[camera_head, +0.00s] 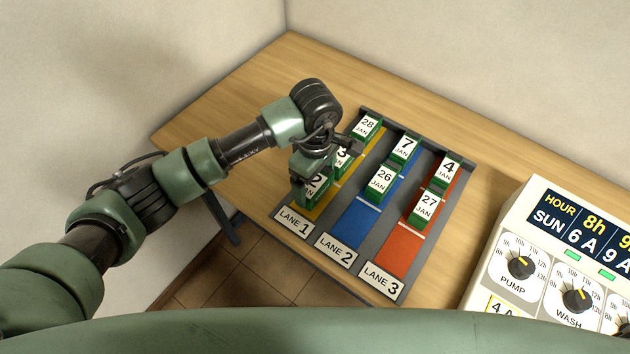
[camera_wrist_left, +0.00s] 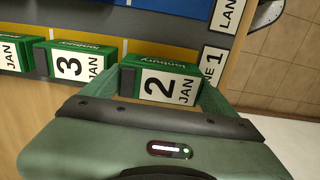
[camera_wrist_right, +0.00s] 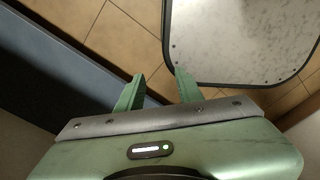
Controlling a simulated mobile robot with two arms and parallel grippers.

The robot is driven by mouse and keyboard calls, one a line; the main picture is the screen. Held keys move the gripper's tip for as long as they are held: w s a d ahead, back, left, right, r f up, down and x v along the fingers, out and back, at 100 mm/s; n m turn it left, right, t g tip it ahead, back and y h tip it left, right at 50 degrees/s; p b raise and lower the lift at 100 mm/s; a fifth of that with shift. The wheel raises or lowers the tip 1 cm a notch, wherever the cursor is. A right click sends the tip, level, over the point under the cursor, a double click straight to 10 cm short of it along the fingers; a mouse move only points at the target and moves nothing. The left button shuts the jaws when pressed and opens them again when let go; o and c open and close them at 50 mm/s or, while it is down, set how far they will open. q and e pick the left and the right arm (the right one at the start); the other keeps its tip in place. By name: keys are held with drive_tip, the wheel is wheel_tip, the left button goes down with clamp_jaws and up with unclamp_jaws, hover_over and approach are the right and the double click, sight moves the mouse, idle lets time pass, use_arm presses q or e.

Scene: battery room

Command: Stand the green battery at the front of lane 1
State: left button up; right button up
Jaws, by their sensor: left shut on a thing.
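My left gripper (camera_head: 313,178) is shut on a green battery labelled 2 JAN (camera_head: 315,184), over the front part of lane 1. In the left wrist view the fingers (camera_wrist_left: 157,95) sit on either side of this battery (camera_wrist_left: 168,82). Lane 1 is a yellow strip (camera_head: 318,211) with a LANE 1 plate (camera_head: 294,221) at its front end. Behind the held battery stand a 3 JAN battery (camera_wrist_left: 72,64) and a 28 JAN battery (camera_head: 367,127). I cannot tell whether the held battery's base touches the lane. My right gripper (camera_wrist_right: 158,90) is open and empty.
Blue lane 2 (camera_head: 356,223) holds batteries 7 JAN (camera_head: 404,148) and 26 JAN (camera_head: 381,182). Red lane 3 (camera_head: 398,248) holds 4 JAN (camera_head: 445,170) and 27 JAN (camera_head: 424,209). Their front ends are bare. A control panel with dials (camera_head: 520,267) stands at the right.

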sight(315, 181)
use_arm(q)
drive_tip(key=shift+f, duration=1.05)
drive_tip(key=o, duration=1.9)
use_arm(e)
drive_tip(key=shift+s+d+r, duration=0.1)
drive_tip(key=shift+s+d, duration=0.2)
drive_tip(key=shift+d, duration=0.2)
use_arm(q)
drive_tip(key=shift+r, duration=0.1)
drive_tip(key=shift+r, duration=0.2)
wheel_tip(315, 181, up, 12)
drive_tip(key=p, duration=0.6)
drive_tip(key=shift+f, duration=0.1)
use_arm(e)
wheel_tip(315, 181, up, 6)
drive_tip(key=shift+a, duration=0.25)
